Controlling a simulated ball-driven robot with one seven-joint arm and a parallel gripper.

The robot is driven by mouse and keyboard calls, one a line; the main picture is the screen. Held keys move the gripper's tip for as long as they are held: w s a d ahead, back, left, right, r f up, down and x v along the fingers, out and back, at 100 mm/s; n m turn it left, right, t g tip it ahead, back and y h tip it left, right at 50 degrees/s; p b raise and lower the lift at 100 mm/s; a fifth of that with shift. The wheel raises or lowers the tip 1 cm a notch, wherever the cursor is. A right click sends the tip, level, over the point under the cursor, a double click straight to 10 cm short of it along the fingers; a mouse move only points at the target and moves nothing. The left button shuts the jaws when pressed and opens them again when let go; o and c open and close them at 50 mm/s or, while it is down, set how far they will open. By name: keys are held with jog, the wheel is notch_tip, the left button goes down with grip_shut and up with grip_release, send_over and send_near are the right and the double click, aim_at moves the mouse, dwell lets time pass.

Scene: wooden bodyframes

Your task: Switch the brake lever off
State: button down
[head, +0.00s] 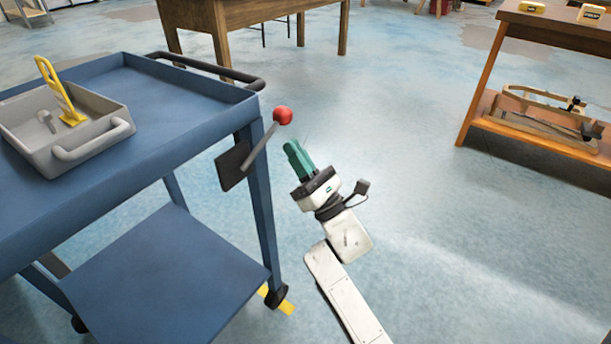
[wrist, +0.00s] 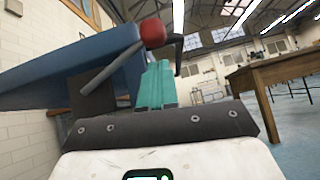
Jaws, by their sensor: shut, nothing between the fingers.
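The brake lever (head: 264,140) is a grey rod with a red ball knob (head: 283,115), on a dark plate (head: 232,165) at the right corner leg of a blue cart (head: 185,90). The rod slants up and to the right. My gripper (head: 291,146) has green fingers, shut and empty, just below and right of the knob. In the wrist view the knob (wrist: 153,33) shows just above the tips of my gripper (wrist: 158,66), and the rod (wrist: 115,72) runs down to the left. I cannot tell whether the fingers touch the knob.
A grey tray (head: 98,148) with a yellow-handled tool (head: 60,95) sits on the cart. The cart's black push handle (head: 205,69) runs along its far edge. A wooden table (head: 245,12) stands behind, a wooden shelf bench (head: 550,32) at right. The floor right of my arm is clear.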

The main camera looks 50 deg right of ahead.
jog(key=shift+d+r, duration=0.15)
jog(key=shift+r, duration=1.1)
jog(key=shift+b, duration=0.35)
jog(key=shift+r+b, duration=0.45)
jog(key=shift+b, duration=0.25)
jog(key=shift+r, duration=0.45)
jog(key=shift+f+b, duration=0.5)
jog(key=shift+b, duration=0.05)
jog(key=b, duration=0.2)
send_near(289, 126)
notch_tip(289, 126, down, 6)
jog(key=s, duration=0.2)
jog(key=shift+w+d+r, duration=0.15)
jog(key=shift+w+d, duration=0.05)
jog(key=shift+d, duration=0.25)
